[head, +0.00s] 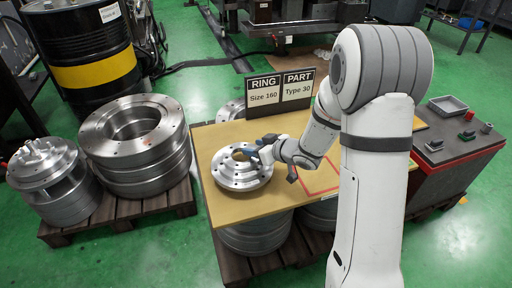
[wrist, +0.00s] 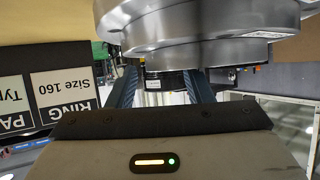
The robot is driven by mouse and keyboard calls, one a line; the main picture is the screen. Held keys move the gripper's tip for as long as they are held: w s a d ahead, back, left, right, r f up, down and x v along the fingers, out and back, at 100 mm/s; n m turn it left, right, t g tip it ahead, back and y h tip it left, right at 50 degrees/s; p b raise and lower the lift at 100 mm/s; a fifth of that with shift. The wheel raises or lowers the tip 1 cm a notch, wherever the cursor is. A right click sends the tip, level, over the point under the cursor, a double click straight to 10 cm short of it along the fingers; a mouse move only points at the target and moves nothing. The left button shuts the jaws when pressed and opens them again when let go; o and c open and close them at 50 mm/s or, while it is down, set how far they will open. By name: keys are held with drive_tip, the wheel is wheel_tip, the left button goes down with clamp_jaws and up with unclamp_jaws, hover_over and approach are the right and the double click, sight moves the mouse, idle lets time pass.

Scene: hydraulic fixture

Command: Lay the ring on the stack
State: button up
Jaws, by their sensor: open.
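A silver stepped metal disc with a central hole and bolt holes (head: 240,172) lies on the tan tabletop (head: 228,133). It looks like stacked round parts; I cannot tell which layer is the ring. My gripper (head: 256,150) is at its upper right edge, fingers pointing toward it. In the wrist view, my two dark blue fingers (wrist: 162,90) are apart, with the disc's silver side (wrist: 200,50) just beyond them. A dark band shows between the fingers; I cannot tell whether they touch anything. A taller stack of large silver rings (head: 135,140) stands on the left pallet.
A sign (head: 281,91) reads "RING Size 160, PART Type 30" behind the tabletop. A red outline (head: 318,180) marks the board right of the disc. A bolted metal part (head: 50,175) stands far left. A dark-topped red cabinet (head: 455,150) stands right, with a small tray.

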drive_tip(key=shift+r, duration=0.35)
drive_tip(key=s+d+r+m+h+p, duration=0.25)
drive_tip(key=s+d+r+h, duration=0.25)
drive_tip(key=d, duration=0.4)
drive_tip(key=s+d+r+m+h+p, duration=0.25)
drive_tip(key=s+d+r+h, duration=0.25)
drive_tip(key=d, duration=0.4)
drive_tip(key=s+a+m+g, duration=0.1)
drive_tip(key=s+g, duration=0.1)
drive_tip(key=s, duration=0.4)
drive_tip(key=s+a+r+m+g, duration=0.1)
drive_tip(key=s+a+g, duration=0.1)
drive_tip(key=s, duration=0.4)
drive_tip(key=s+a+r+m+g+y+b, duration=0.1)
drive_tip(key=s+a+g, duration=0.1)
drive_tip(key=s, duration=0.4)
drive_tip(key=shift+s+a+r+m+g, duration=0.2)
drive_tip(key=shift+s+r+m+g, duration=0.1)
drive_tip(key=shift+g, duration=0.5)
wheel_tip(320, 180, up, 22)
drive_tip(key=t+p, duration=0.1)
drive_tip(key=p, duration=1.9)
drive_tip(key=shift+r, duration=0.2)
